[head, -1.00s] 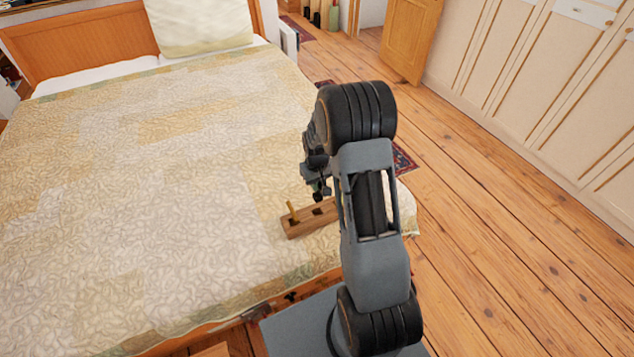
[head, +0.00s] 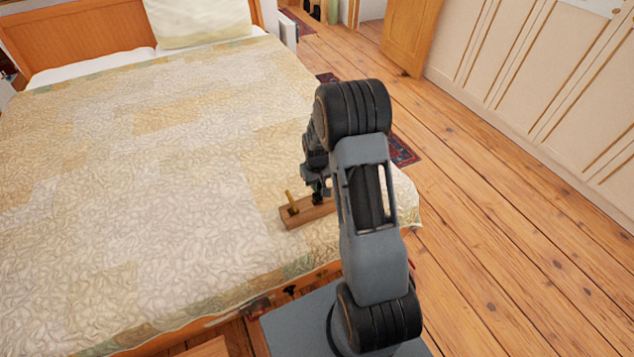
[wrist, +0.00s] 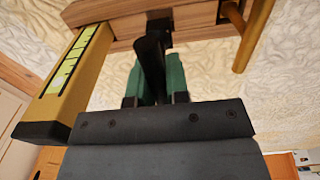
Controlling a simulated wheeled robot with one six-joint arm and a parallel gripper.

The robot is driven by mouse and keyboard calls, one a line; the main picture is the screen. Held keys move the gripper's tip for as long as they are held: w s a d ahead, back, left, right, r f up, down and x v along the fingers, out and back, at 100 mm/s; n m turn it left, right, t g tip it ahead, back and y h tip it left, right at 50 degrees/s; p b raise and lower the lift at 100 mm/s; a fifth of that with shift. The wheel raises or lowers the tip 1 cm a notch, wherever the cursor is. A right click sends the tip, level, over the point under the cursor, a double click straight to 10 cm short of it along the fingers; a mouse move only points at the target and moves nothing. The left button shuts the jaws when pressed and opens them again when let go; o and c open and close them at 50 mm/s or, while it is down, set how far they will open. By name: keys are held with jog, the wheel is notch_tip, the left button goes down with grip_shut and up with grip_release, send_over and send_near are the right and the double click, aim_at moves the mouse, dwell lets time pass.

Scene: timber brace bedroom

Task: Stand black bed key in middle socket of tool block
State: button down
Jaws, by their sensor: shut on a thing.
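The wooden tool block (head: 305,213) lies on the bed's near right part; it also shows at the top of the wrist view (wrist: 195,22). My gripper (head: 318,190) is over the block's middle. In the wrist view its green fingers (wrist: 157,80) are shut on the black bed key (wrist: 150,65). The key's far end reaches the block at the dark middle socket; I cannot tell how deep it is. A brass-coloured peg (head: 292,202) stands at the block's left end, on the right in the wrist view (wrist: 255,35). My arm hides the block's right end in the head view.
In the wrist view a yellow tool with green markings and a black end (wrist: 68,85) rises close beside my gripper on the left. The quilted bed (head: 150,200) is clear left of the block. Wooden floor (head: 490,230) lies open to the right.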

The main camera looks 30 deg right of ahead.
jog(key=shift+f+b, duration=1.8)
jog(key=shift+f, duration=0.8)
jog(key=c, duration=1)
grip_release()
jog(key=shift+c, duration=0.2)
notch_tip(320, 180, up, 14)
jog(key=shift+s+a+f+p, duration=0.1)
jog(key=shift+a+p, duration=0.05)
jog(key=shift+p, duration=0.2)
